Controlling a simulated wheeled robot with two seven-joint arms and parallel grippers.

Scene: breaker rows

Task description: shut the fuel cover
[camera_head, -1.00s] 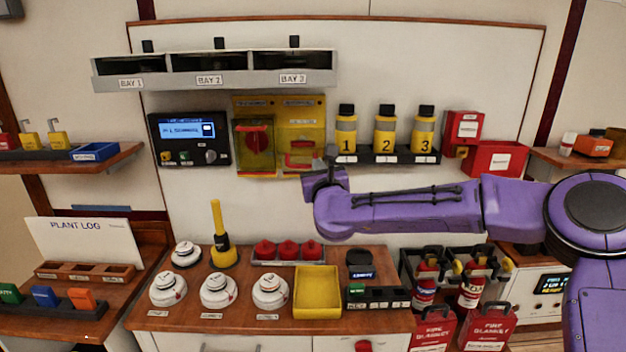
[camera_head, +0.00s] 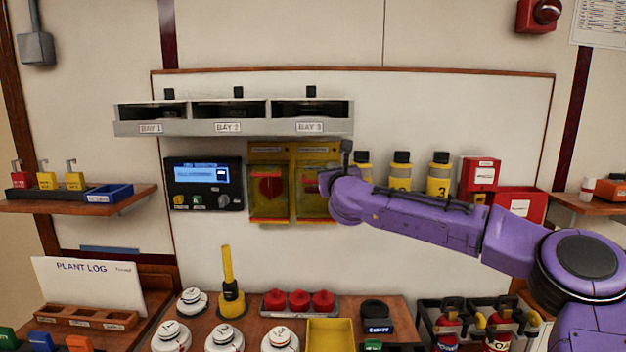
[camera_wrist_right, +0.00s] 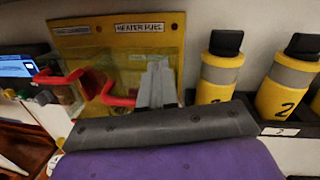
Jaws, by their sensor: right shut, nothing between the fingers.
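The yellow heater fuel panel (camera_head: 334,150) is the right one of a pair on the wall, and its label shows in the wrist view (camera_wrist_right: 140,28). Its clear fuel cover (camera_head: 311,200) has a red handle (camera_wrist_right: 118,97) that sticks out towards me. How far the cover stands open is hard to tell. My right gripper (camera_head: 345,158) is at the panel's right side, partly hidden by its own wrist. In the wrist view its fingers (camera_wrist_right: 157,84) are together and empty, just right of the red handle. Whether they touch the cover is unclear. My left gripper is not in view.
The neighbouring clear cover (camera_head: 268,200) over a red knob is close on the left. Yellow bottles (camera_head: 438,178) stand on a shelf right of the panel, partly behind my arm. The bay shelf (camera_head: 235,122) hangs above. The wall below the panel is clear.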

